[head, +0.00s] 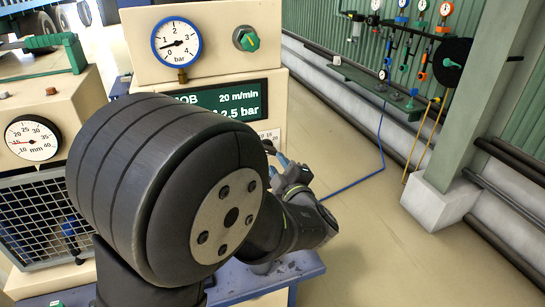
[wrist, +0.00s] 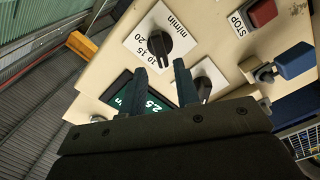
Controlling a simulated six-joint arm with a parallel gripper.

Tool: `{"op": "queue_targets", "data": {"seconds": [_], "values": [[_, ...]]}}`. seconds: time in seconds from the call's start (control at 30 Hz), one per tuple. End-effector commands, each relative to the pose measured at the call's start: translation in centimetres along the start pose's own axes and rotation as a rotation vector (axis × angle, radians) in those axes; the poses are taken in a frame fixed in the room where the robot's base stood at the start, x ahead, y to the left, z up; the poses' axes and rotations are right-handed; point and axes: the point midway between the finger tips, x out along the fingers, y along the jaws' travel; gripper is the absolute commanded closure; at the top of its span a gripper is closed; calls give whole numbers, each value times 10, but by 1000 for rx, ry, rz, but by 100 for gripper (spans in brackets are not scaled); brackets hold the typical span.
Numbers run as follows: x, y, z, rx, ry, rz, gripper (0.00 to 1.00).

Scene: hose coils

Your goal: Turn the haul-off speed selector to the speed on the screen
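The haul-off speed selector (wrist: 178,42) is a dark knob on a white plate marked 10, 15, 20 and m/min in the wrist view. I cannot read clearly which mark it points at. The screen (head: 252,98) shows 20 m/min and 2.5 bar in the head view; part of it is hidden by my arm. In the wrist view the screen (wrist: 122,90) is partly behind my gripper. My gripper (wrist: 159,64) is open, its two fingers apart and empty, with the tips short of the selector. In the head view my arm hides much of the panel.
A second dark knob on a white plate (wrist: 217,77) sits close beside the right finger. A red STOP button (wrist: 263,13) and a blue-capped part (wrist: 294,60) stick out from the panel. A pressure gauge (head: 177,42) and green knob (head: 246,39) sit above the screen.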

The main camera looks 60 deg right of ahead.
Motion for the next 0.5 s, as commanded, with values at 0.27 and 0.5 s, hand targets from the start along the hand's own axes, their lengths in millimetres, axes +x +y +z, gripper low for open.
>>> {"op": "queue_targets", "data": {"seconds": [0.27, 0.5], "values": [[23, 0, 0, 0, 1, 0, 71], [42, 0, 0, 1, 1, 0, 71]]}}
